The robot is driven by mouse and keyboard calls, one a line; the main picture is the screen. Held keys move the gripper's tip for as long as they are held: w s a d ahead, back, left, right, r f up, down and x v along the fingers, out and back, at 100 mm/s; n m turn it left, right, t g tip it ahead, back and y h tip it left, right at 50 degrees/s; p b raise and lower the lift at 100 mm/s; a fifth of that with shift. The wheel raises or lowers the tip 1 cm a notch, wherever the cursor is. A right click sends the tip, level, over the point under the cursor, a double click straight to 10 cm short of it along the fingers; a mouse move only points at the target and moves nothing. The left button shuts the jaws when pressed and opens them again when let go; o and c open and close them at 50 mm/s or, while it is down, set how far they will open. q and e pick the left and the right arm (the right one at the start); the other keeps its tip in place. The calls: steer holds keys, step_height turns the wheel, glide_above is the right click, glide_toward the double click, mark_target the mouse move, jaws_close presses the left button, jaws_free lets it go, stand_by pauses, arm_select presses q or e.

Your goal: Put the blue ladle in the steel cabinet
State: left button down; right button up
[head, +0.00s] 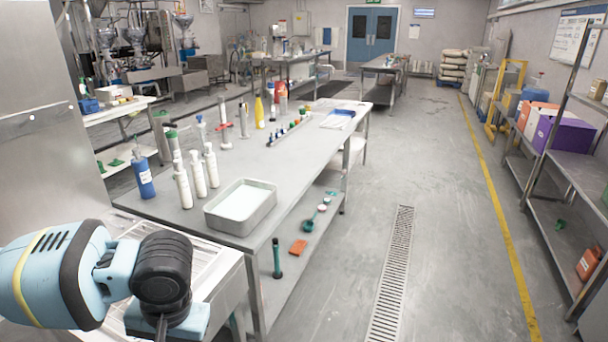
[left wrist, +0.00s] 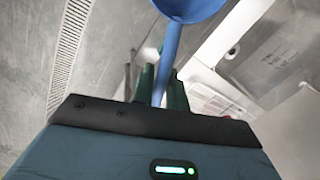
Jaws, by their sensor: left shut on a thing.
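The blue ladle (left wrist: 168,58) is in my left gripper (left wrist: 161,88), seen in the left wrist view. The green fingers are shut around its handle, and the bowl is at the top edge, partly cut off. In the head view my left arm comes in at the lower left; the ladle is not visible there. A tall steel panel (head: 45,150) fills the left edge of the head view; it may be the steel cabinet, but I cannot tell for sure, and no opening shows. My right gripper is not in view.
A long steel table (head: 290,160) with bottles and a grey tub (head: 241,207) stands ahead. A lower steel surface (head: 222,262) is beside my left arm. A steel shelf (head: 565,170) lines the right side. The floor between, with a drain grate (head: 392,270), is clear.

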arm_select(q)
steer(key=w+r, duration=0.3)
steer(key=shift+w+a, duration=0.15)
steer(key=shift+w, duration=0.15)
steer(key=shift+w+r, duration=0.25)
steer(key=shift+r, duration=0.35)
